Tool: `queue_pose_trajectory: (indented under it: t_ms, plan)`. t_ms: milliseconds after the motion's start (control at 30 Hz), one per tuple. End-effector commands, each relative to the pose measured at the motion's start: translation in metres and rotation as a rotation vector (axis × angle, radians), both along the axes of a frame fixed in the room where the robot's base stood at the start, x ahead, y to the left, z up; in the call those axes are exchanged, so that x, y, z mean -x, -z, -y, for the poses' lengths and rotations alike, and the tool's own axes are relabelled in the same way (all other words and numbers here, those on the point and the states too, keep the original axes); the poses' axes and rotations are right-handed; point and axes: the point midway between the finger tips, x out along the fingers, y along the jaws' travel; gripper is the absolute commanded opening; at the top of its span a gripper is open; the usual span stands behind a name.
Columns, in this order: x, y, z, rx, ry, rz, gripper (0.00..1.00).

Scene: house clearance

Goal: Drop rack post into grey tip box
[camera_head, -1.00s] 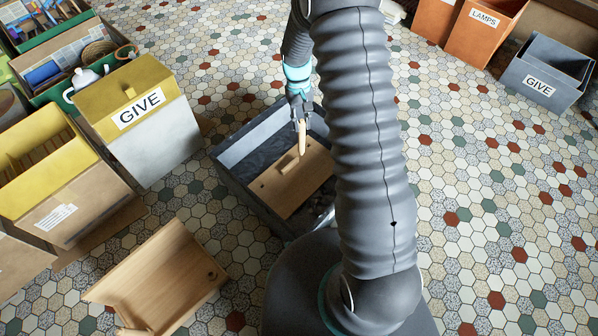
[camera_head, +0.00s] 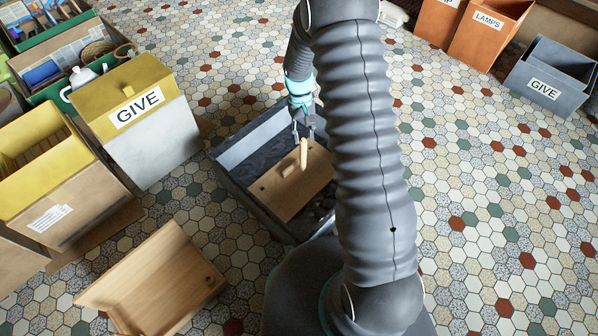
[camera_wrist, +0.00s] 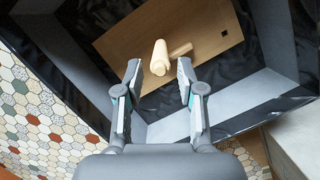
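The rack post (camera_head: 304,155) is a short, pale wooden rod, roughly upright just below my gripper (camera_head: 304,124). It is over the grey tip box (camera_head: 238,198), which has a dark lining and a brown wooden panel (camera_head: 283,198) inside. In the wrist view the post (camera_wrist: 159,60) is seen nearly end-on, between and beyond the fingertips of my gripper (camera_wrist: 158,72). The fingers are spread, with a gap on each side of the post. I cannot tell whether the post touches the panel.
A yellow-lidded GIVE box (camera_head: 150,125) stands left of the tip box. An open wooden tray-like piece (camera_head: 155,280) lies on the floor at lower left. A grey GIVE bin (camera_head: 548,80) and an orange LAMPS bin (camera_head: 487,38) stand at upper right. The tiled floor at right is clear.

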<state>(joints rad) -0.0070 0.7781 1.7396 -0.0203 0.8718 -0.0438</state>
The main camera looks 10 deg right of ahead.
Motion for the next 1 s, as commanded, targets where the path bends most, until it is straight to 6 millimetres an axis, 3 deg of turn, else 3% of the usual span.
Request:
queue_pose_trajectory:
  t_ms: [333,467,1000]
  plan:
    - [0.000,-0.001,0.000,0.000,0.000,0.000,0.53]
    - [-0.003,-0.011,0.000,0.000,0.000,0.002,0.53]
    - [-0.026,-0.102,-0.002,0.000,0.000,0.002,0.53]
